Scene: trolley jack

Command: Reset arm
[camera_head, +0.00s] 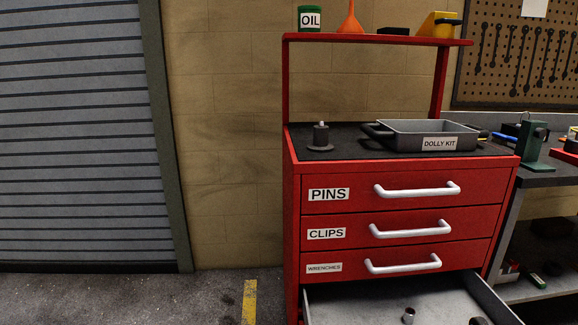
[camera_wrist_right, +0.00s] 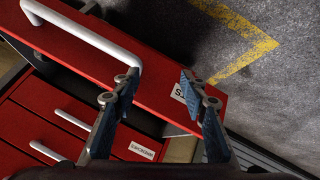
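My right gripper (camera_wrist_right: 160,80) is open in the right wrist view, with nothing visible between its blue-padded fingertips. It is in front of a red drawer front (camera_wrist_right: 150,85), whose white handle (camera_wrist_right: 95,35) lies beside the left fingertip; contact cannot be told. A label on that front is partly hidden by a finger. In the head view neither gripper shows. The red tool cabinet (camera_head: 400,220) has shut PINS, CLIPS and WRENCHES drawers. Below them a grey drawer (camera_head: 345,302) is pulled out, with small metal parts inside.
A grey DOLLY KIT tray (camera_head: 435,139) and a dark grey round part with a pin (camera_head: 321,138) stand on the cabinet top. The shelf above holds an OIL can (camera_head: 310,18) and an orange funnel (camera_head: 350,20). A workbench (camera_head: 548,178) adjoins right. The floor (camera_head: 120,295) at left is clear.

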